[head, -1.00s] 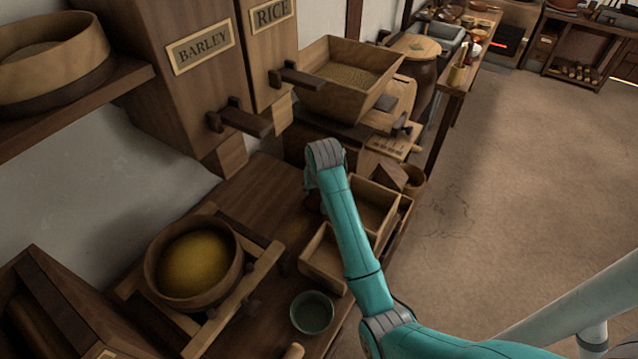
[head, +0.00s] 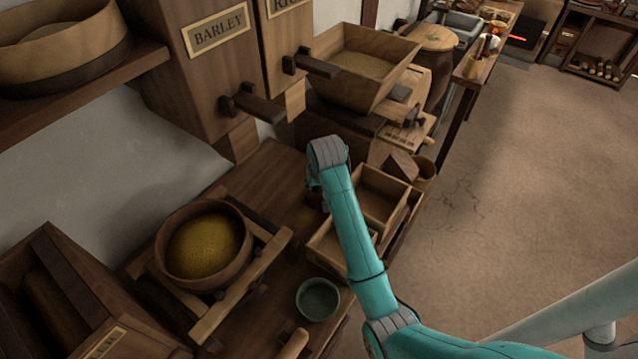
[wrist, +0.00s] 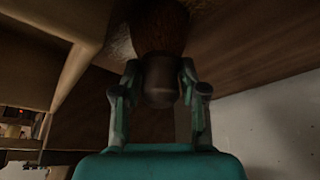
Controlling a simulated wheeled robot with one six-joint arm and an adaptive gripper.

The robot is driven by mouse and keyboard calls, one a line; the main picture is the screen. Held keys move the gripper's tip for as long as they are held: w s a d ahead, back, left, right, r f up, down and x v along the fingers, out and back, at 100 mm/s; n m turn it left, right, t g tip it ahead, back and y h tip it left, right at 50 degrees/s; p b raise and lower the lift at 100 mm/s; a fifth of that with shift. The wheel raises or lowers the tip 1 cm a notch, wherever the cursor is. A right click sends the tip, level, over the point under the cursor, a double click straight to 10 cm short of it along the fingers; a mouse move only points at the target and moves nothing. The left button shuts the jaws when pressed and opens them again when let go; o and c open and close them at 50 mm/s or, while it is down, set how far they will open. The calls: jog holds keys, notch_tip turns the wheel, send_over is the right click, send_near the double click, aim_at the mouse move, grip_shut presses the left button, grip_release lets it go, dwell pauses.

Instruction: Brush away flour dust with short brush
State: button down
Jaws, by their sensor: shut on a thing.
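My gripper (wrist: 158,95) is shut on the short brush (wrist: 160,80) in the wrist view. The brush has a dark grey-brown grip between the fingers and a rounded brown bristle head that points away from the gripper. A pale, powdery patch, which looks like flour dust (wrist: 118,38), lies on the brown wooden surface right beside the bristles. I cannot tell whether the bristles press on the wood. In the head view my teal arm reaches over the wooden bench (head: 265,190), and its wrist hides the brush and most of the gripper.
Open wooden trays (head: 380,205) stand just right of my arm. A round sieve or bowl of yellow meal (head: 205,245) sits on a wooden frame to the left, with a green bowl (head: 318,299) nearer. Barley bin (head: 200,75) and hopper (head: 365,65) rise behind. Floor at right is clear.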

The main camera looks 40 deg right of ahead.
jog(key=shift+w+d+r, duration=0.1)
jog(key=shift+w+d, duration=0.3)
jog(key=shift+d, duration=0.7)
jog(key=shift+w+d+f, duration=0.1)
jog(key=shift+w+d, duration=0.25)
jog(key=shift+d, duration=0.7)
jog(key=shift+w+d+r, duration=0.1)
jog(key=shift+w+d, duration=0.3)
jog(key=shift+d, duration=0.7)
jog(key=shift+w+d+f, duration=0.1)
jog(key=shift+w+d, duration=0.2)
jog(key=shift+d, duration=0.55)
jog(key=shift+w+d+f, duration=0.1)
jog(key=shift+w+d, duration=0.15)
jog(key=shift+d, duration=0.55)
notch_tip(320, 180, up, 6)
jog(key=shift+r, duration=0.15)
notch_tip(320, 180, up, 3)
jog(key=shift+f, duration=0.1)
